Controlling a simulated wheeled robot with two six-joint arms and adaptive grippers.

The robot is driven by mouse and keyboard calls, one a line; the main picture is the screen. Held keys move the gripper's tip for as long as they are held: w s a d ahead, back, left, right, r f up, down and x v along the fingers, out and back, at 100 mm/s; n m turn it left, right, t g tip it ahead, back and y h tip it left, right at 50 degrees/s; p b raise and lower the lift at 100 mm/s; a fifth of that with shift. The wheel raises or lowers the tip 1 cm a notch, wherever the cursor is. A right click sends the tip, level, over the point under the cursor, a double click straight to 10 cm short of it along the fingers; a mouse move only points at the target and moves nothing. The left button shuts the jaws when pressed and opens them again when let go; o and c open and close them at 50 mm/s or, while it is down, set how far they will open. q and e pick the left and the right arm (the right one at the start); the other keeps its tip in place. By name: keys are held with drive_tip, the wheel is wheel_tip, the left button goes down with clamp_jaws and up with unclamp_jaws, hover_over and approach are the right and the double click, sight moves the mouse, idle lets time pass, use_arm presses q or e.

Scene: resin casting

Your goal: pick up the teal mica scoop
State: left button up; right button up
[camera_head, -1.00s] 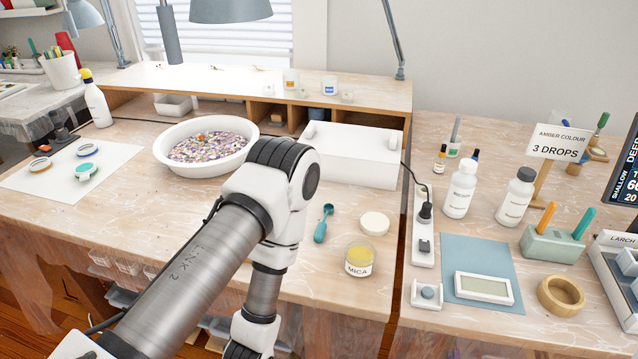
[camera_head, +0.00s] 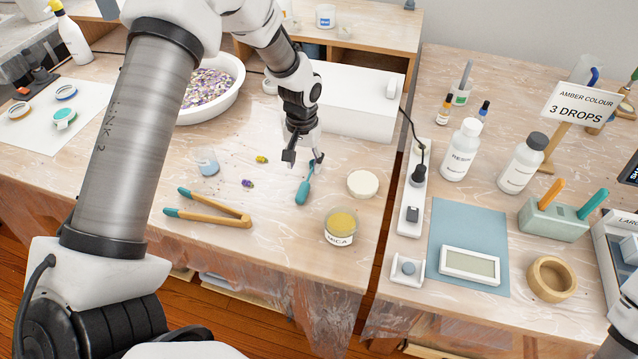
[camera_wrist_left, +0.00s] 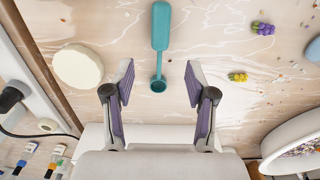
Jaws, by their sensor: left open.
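The teal mica scoop (camera_head: 305,188) lies on the wooden table beside the mica jar. In the left wrist view the scoop (camera_wrist_left: 160,42) has its wide handle end at the top and its small round bowl lower down, between and just ahead of the fingertips. My left gripper (camera_head: 303,159) is open, close over the bowl end of the scoop; its open fingers also show in the left wrist view (camera_wrist_left: 159,75). The mica jar (camera_head: 341,227) holds yellow powder and stands open. My right gripper is not in view.
A round cream lid (camera_head: 362,183) lies right of the scoop. Wooden tongs (camera_head: 210,212), a small cup (camera_head: 206,161) and dried flowers (camera_head: 247,183) lie to the left. A white box (camera_head: 360,103) stands behind. A power strip (camera_head: 412,190) lies to the right.

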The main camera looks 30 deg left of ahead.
sight(305, 183)
use_arm(q)
drive_tip(key=shift+w+f, duration=0.35)
drive_tip(key=shift+f, duration=0.1)
drive_tip(key=shift+s+f, duration=0.1)
drive_tip(key=shift+s, duration=0.05)
wheel_tip(305, 183, down, 7)
drive_tip(key=shift+s+r+p, duration=0.1)
drive_tip(key=shift+p, duration=0.5)
drive_tip(key=shift+s, duration=0.1)
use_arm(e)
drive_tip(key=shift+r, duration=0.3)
use_arm(q)
drive_tip(key=c, duration=0.9)
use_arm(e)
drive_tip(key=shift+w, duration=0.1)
